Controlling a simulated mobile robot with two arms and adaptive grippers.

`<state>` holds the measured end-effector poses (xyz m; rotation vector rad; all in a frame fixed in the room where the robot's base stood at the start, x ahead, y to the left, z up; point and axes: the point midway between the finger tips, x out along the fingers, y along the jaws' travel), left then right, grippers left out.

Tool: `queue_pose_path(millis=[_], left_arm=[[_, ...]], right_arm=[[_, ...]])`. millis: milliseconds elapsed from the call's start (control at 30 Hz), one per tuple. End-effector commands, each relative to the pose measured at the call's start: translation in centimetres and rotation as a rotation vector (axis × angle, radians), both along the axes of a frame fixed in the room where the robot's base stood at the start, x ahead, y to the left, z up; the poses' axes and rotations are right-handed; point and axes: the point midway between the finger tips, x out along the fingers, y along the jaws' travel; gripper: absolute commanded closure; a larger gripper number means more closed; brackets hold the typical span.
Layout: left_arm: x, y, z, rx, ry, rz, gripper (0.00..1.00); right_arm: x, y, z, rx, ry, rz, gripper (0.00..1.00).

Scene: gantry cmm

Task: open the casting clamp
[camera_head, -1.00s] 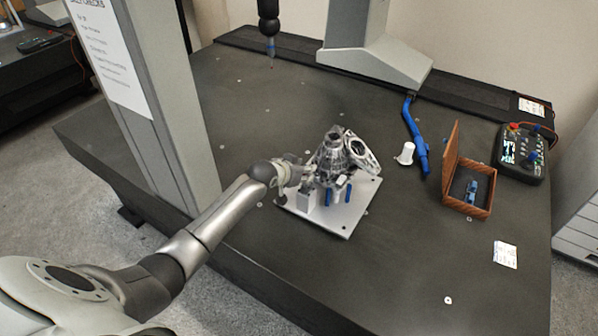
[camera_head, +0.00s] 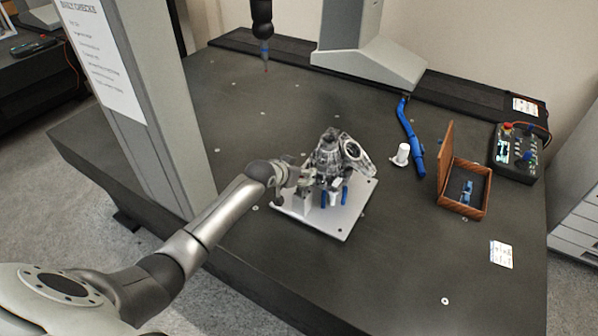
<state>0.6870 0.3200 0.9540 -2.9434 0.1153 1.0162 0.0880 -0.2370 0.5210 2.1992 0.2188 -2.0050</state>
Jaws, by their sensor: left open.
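The casting (camera_head: 328,156), a grey metal part, stands on a light fixture plate (camera_head: 345,222) on the dark granite table. A clamp block (camera_head: 304,197) stands at the plate's left side, and blue-tipped pieces (camera_head: 345,194) show below the casting. My left gripper (camera_head: 303,178) is at the left side of the casting, close to the clamp. It is open. Its fingertips blend with the grey metal, so I cannot tell whether they touch the clamp. The exact clamp lever is hidden or too small to make out. My right gripper is not in view.
A grey gantry column (camera_head: 160,110) rises close beside my left arm. A probe (camera_head: 264,50) hangs at the back. To the right are a white cup-like piece (camera_head: 402,155), a blue arm-like tool (camera_head: 411,138), an open wooden box (camera_head: 462,203) and a control box (camera_head: 516,152).

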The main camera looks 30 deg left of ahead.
Motion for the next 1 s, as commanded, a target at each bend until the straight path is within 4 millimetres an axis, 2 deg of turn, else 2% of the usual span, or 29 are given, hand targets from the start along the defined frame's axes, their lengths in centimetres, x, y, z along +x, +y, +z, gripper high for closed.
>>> queue_pose_path(millis=[267,800,1000], left_arm=[[-0.9,0.1,0.5,0.001,0.002,-0.001,0.41],[-7.0,0.6,5.5,0.002,0.001,-0.001,0.41],[-8.7,0.7,6.8,0.000,0.001,0.000,0.41]], right_arm=[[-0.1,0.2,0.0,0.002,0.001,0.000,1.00],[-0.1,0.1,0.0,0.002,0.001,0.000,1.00],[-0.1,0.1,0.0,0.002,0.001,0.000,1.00]])
